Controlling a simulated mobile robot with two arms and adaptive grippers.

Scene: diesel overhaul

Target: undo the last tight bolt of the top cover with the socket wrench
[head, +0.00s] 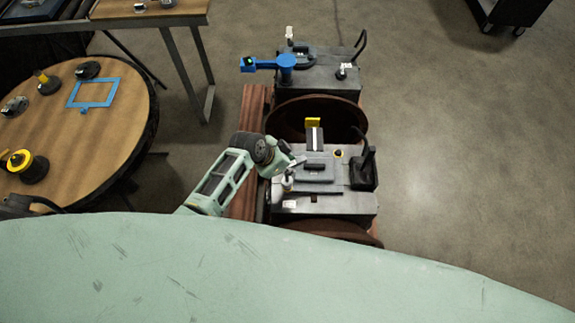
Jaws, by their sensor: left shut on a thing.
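My left gripper (290,166) reaches in from the left over the near engine block (335,203). It is shut on a slim upright pale-grey tool (288,183), which looks like the socket wrench. The tool stands at the left edge of the flat grey top cover (318,187). Its lower end is too small to tell whether it sits on a bolt head. Individual bolts of the cover cannot be made out. My right gripper is not in view.
A far block (325,78) carries a blue tool (286,62) sticking out left. Black handles (363,170) rise at the near block's right. A round wooden table (110,140) at left holds a blue frame (82,104) and small parts.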

